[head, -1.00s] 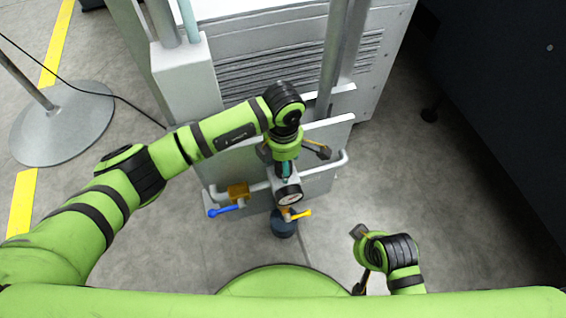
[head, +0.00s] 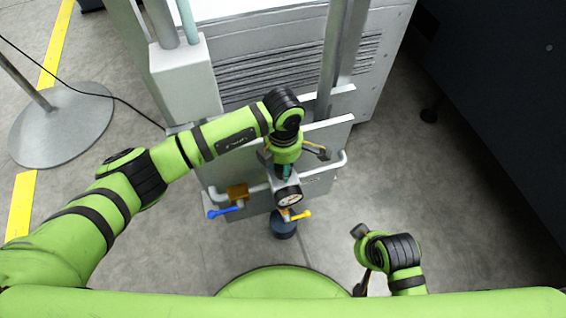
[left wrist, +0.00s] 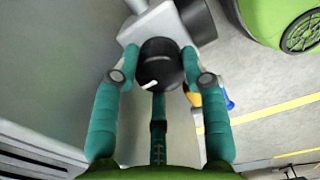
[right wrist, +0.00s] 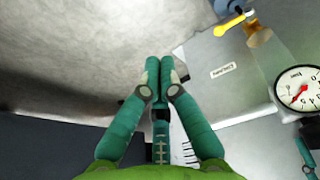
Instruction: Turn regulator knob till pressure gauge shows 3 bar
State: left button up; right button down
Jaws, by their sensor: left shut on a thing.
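The regulator knob (left wrist: 158,64) is black and round with a white pointer line, seen end-on in the left wrist view. My left gripper (left wrist: 160,60) is shut on it, with one teal finger on each side. In the head view my left gripper (head: 287,168) covers the knob from above. The pressure gauge (head: 290,198) has a white face and sits just in front of it. The gauge also shows at the right edge of the right wrist view (right wrist: 299,90), with a red needle; I cannot read its value surely. My right gripper (right wrist: 160,68) is shut and empty, off to the right.
A yellow-handled valve (head: 300,214) is below the gauge and a blue-handled valve (head: 224,210) to its left. A dark cylinder (head: 283,225) hangs below. The grey machine panel (head: 318,183) stands behind. The floor on the right is open.

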pick_arm(q)
jog(key=n, duration=0.2)
jog(key=shift+a+n+p, duration=0.15)
jog(key=shift+n+p, duration=0.15)
jog(key=shift+n, duration=0.1)
jog(key=n, duration=0.2)
jog(key=shift+s+f+n+p, duration=0.1)
jog(key=shift+n+p, duration=0.2)
jog(key=shift+n, duration=0.6)
pick_arm(e)
jog(key=shift+a+f, duration=0.1)
jog(key=shift+f, duration=1.9)
pick_arm(q)
jog(key=shift+s+f, duration=0.1)
pick_arm(e)
jog(key=shift+s, duration=0.1)
pick_arm(q)
jog(key=o, duration=1.2)
jog(key=shift+c, duration=0.2)
pick_arm(e)
jog(key=shift+s, duration=0.2)
